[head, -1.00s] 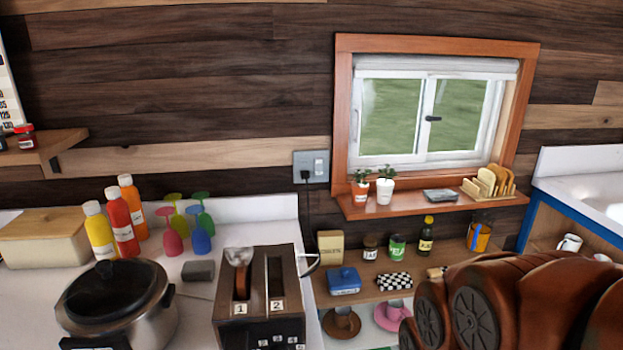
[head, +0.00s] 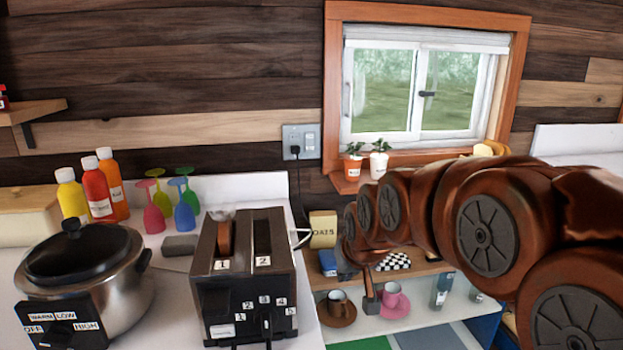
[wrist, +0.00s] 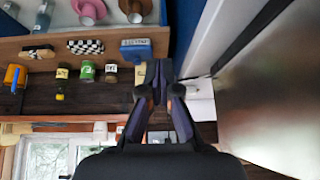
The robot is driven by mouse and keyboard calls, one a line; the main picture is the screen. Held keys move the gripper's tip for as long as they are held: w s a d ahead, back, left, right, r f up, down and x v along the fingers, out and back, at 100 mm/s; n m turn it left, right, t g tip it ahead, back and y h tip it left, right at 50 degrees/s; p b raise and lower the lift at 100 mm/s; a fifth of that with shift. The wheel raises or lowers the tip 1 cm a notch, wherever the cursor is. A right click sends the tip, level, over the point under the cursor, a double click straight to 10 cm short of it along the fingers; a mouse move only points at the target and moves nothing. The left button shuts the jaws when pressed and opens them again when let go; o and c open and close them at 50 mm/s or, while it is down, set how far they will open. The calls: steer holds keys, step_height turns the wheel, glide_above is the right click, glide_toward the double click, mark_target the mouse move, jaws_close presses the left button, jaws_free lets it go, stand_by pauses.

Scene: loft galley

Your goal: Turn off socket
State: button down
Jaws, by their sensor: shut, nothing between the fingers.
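The socket (head: 301,141) is a grey plate on the plank wall, left of the window in the head view. A black plug (head: 295,152) sits in its left part, with a cord hanging down. A pale switch (head: 311,140) is on its right part; its position is too small to tell. My gripper is shut and empty in the wrist view (wrist: 162,75), its fingertips together. In the head view, my arm reaches in from the right, its far end below and right of the socket, apart from it. The socket is not clearly visible in the wrist view.
A toaster (head: 245,275) and cooker (head: 85,265) stand on the counter at left, with bottles and coloured glasses behind. Potted plants (head: 379,160) stand on the sill. Shelves (head: 425,268) hold cups and an oats box (head: 323,229). Wall around the socket is clear.

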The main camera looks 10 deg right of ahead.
steer(key=w+r+t+b, duration=0.1)
steer(key=w+t+b, duration=0.8)
steer(key=w+b, duration=0.5)
steer(key=w+d+r+t+b, duration=0.1)
steer(key=w+t+b, duration=0.9)
steer(key=w, duration=1.2)
steer(key=b, duration=0.4)
steer(key=shift+d+r, duration=0.25)
steer(key=shift+r, duration=0.1)
